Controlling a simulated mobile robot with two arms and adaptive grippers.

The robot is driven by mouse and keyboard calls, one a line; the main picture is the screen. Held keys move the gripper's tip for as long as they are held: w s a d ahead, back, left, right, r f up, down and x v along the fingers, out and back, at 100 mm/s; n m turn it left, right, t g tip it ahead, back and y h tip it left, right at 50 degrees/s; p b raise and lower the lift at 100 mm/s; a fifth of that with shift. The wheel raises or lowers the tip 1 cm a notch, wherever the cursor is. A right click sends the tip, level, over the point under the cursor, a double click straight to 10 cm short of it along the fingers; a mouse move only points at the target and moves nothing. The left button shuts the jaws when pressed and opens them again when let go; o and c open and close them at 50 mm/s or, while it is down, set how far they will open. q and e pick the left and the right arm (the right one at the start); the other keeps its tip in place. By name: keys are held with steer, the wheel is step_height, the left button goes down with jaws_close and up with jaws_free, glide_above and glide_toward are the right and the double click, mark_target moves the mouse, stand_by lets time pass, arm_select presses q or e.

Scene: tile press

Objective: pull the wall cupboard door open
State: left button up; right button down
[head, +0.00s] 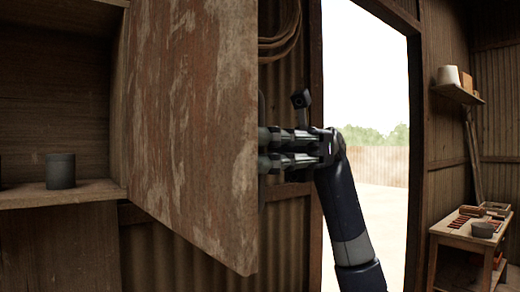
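The wall cupboard (62,195) is at the left, its inside and a shelf showing. Its door (190,120), worn red-brown wood with pale patches, stands swung wide open, and I see its broad face. A grey vertical strip, perhaps the handle (262,107), shows just past the door's right edge. My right gripper (268,150) points left at this edge, its two fingers close together. The door's edge hides the fingertips, so I cannot tell whether they grip the strip. My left gripper is not in view.
A dark grey pot (60,171) stands on the cupboard shelf. A coiled hose or rope (282,40) hangs on the wall behind the door. An open doorway (370,80) is right of it. A wooden table (463,232) with trays and a small wall shelf (458,94) are far right.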

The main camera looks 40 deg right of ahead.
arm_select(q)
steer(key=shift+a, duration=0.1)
arm_select(e)
steer(key=shift+a, duration=0.15)
steer(key=c, duration=2)
jaws_free()
steer(key=shift+o, duration=0.2)
steer(key=shift+w, duration=0.1)
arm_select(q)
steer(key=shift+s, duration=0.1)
arm_select(e)
steer(key=v, duration=1.2)
